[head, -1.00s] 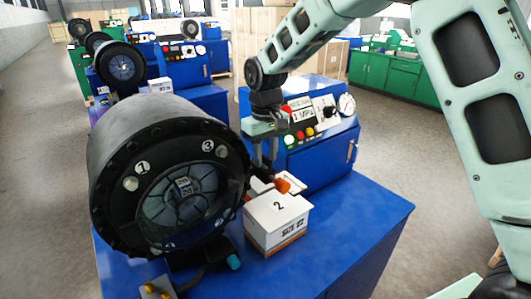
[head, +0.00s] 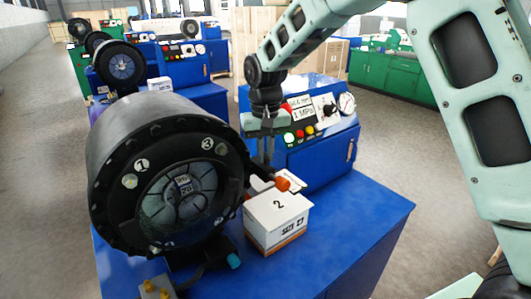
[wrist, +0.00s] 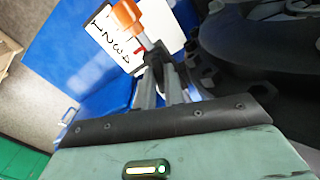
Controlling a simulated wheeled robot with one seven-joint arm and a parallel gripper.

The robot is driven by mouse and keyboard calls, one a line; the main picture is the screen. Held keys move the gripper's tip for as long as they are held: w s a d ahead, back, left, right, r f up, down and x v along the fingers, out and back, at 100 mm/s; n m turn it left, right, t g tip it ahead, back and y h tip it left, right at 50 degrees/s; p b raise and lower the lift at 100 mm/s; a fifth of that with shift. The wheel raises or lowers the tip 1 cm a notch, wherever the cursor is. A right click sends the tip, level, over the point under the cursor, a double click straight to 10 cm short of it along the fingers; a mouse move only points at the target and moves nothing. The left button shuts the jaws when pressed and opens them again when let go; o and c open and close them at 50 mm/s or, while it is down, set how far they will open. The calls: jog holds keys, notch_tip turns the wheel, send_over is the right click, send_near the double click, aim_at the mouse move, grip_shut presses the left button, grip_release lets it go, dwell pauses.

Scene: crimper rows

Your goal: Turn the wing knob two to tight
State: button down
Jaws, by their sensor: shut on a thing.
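The black round crimper head (head: 165,165) has marks 1 and 3 on its face, with a small plate at its centre. The orange end also shows in the wrist view (wrist: 127,17). My gripper (head: 263,165) points down beside the crimper head, its fingers shut on the dark part behind the orange end. In the wrist view my gripper (wrist: 160,72) has narrow fingers close together, which partly hide the gripped part.
A white box marked 2 (head: 278,222) stands close by on the blue bench (head: 350,235). A blue panel (head: 320,150) with buttons and gauge stands behind. The bench's right side is clear.

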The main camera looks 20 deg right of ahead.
jog(key=m, duration=0.3)
jog(key=shift+w+r+m, duration=0.1)
jog(key=shift+m, duration=0.3)
jog(key=m, duration=0.3)
jog(key=shift+m, duration=0.3)
jog(key=m+p, duration=0.2)
jog(key=m, duration=0.4)
jog(key=shift+m, duration=0.3)
jog(key=c, duration=1.5)
grip_release()
notch_tip(320, 180, up, 17)
jog(key=b, duration=0.4)
jog(key=shift+r, duration=0.2)
jog(key=shift+f, duration=0.1)
